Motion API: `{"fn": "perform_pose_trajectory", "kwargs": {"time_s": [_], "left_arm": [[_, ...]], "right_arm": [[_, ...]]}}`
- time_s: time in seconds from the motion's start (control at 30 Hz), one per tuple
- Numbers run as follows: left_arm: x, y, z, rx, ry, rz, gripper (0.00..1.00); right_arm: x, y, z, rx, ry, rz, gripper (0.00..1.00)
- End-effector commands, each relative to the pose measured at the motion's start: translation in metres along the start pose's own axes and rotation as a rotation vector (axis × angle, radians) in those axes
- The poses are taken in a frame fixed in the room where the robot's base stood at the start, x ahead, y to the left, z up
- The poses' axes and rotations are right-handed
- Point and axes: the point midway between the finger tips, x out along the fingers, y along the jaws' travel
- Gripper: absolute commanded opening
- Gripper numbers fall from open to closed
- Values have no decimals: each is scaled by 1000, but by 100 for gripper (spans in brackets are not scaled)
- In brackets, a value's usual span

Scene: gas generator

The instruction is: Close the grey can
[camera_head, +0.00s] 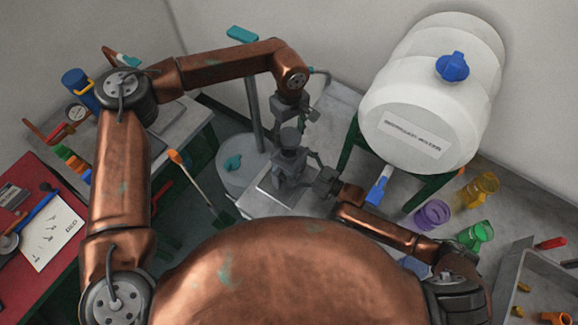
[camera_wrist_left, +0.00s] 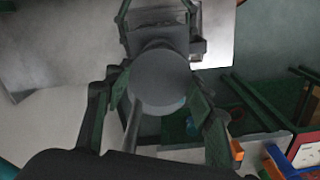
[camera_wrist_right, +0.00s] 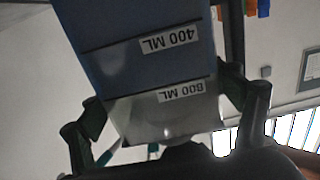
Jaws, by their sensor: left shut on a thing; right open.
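A grey round cap (camera_head: 290,136) is held in my left gripper (camera_head: 291,122), above the grey can (camera_head: 290,165). The cap's flat round face (camera_wrist_left: 160,78) sits between the left fingers in the left wrist view and covers part of the can (camera_wrist_left: 157,38). I cannot tell whether the cap touches the can's opening. My right gripper (camera_head: 318,170) is open beside the can, coming from the right. In the right wrist view the can's side (camera_wrist_right: 160,65) shows "400 ML" and "800 ML" labels between the spread fingers.
The can stands on a light metal surface (camera_head: 258,203). A large white tank (camera_head: 420,110) with a blue cap stands at right. Purple (camera_head: 432,214), yellow (camera_head: 480,188) and green (camera_head: 475,236) containers sit on the right table. A red table (camera_head: 40,270) is at left.

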Motion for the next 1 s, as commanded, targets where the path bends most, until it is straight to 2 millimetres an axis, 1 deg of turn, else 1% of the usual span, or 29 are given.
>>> {"fn": "perform_pose_trajectory", "kwargs": {"time_s": [0.03, 0.13, 0.43, 1.0], "left_arm": [[0, 0, 0, 0, 0, 0, 35], [0, 0, 0, 0, 0, 0, 35], [0, 0, 0, 0, 0, 0, 35], [0, 0, 0, 0, 0, 0, 35]], "right_arm": [[4, 0, 0, -1, 0, 0, 84], [8, 0, 0, 0, -1, 0, 84], [10, 0, 0, 0, -1, 0, 84], [9, 0, 0, 0, -1, 0, 46]]}}
